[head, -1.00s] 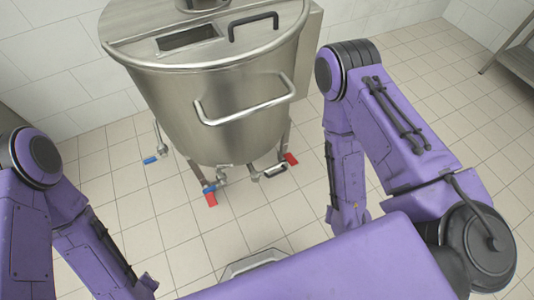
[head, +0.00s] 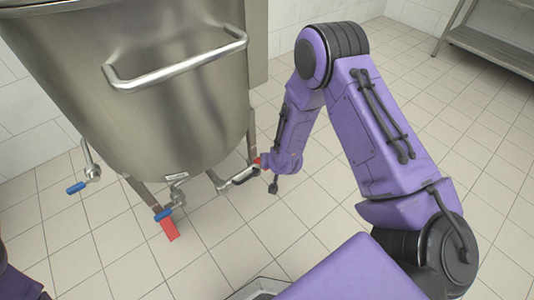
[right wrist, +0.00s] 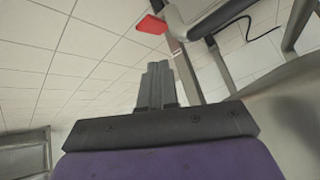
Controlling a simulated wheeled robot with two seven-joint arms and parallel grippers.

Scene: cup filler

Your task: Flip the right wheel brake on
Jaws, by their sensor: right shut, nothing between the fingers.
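The steel tank (head: 150,90) stands on legs. The right wheel brake is a red tab (head: 257,162) at the foot of the tank's right leg, mostly hidden behind my right wrist in the head view. A red tab also shows in the right wrist view (right wrist: 152,24), beyond the fingertips and apart from them, beside a metal leg. My right gripper (head: 273,188) points down beside the right leg. Its fingers (right wrist: 156,70) are shut and empty. The other red brake (head: 169,229) is at the front leg. My left gripper is out of view.
A metal shelf (head: 490,50) stands at the back right. The tiled floor (head: 330,235) right of the tank is clear.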

